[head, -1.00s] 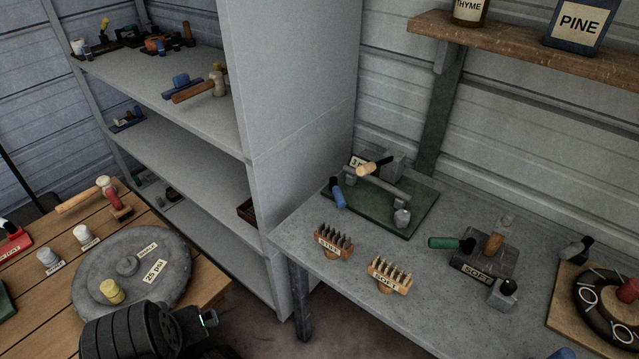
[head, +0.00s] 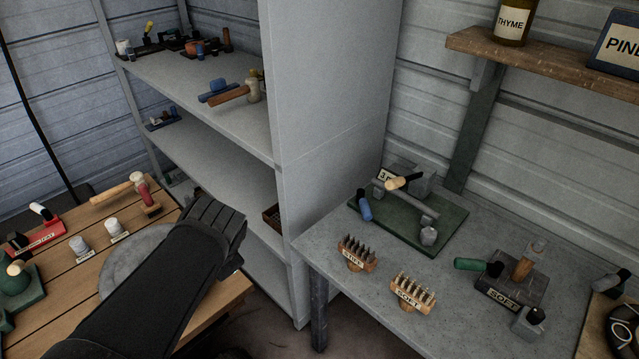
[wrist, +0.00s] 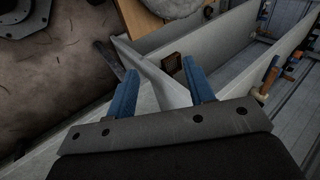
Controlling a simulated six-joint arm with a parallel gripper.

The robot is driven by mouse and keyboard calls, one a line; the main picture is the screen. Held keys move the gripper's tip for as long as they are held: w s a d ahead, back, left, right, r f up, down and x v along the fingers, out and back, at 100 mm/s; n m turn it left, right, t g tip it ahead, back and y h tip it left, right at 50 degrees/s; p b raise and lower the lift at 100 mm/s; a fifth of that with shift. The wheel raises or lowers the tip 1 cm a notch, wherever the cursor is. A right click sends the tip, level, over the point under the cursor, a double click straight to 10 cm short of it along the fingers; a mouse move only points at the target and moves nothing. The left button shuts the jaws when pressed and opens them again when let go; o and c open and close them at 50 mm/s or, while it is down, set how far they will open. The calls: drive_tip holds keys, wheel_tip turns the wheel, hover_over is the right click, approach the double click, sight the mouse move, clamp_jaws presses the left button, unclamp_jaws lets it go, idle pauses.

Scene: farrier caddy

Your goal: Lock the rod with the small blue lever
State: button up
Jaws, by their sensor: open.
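A small blue lever (head: 364,209) stands at the left end of a green base plate (head: 440,232) on the grey table. A grey rod (head: 406,200) runs across that plate, between the blue lever side and a grey post (head: 428,235). A lever with a cream grip (head: 404,182) lies just above the rod. I cannot tell whether the rod is locked. In the wrist view my gripper (wrist: 160,78) has its two blue fingers apart with nothing between them. It points towards the shelf unit, away from the blue lever.
A wooden table (head: 60,300) is at left.

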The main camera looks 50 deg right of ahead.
drive_tip(key=w+d+m+t+h, duration=0.1)
drive_tip(key=w+d+m, duration=0.1)
drive_tip(key=d+m, duration=0.8)
drive_tip(key=m+g+h, duration=0.2)
drive_tip(key=m+h, duration=0.3)
drive_tip(key=m, duration=1.1)
hover_over(366, 211)
drive_tip(key=s+a, duration=0.8)
drive_tip(key=a, duration=0.2)
wheel_tip(366, 211, down, 9)
drive_tip(key=shift+n, duration=0.3)
drive_tip(key=x, duration=1.7)
drive_tip(key=shift+w+d, duration=0.15)
drive_tip(key=shift+c, duration=0.4)
clamp_jaws()
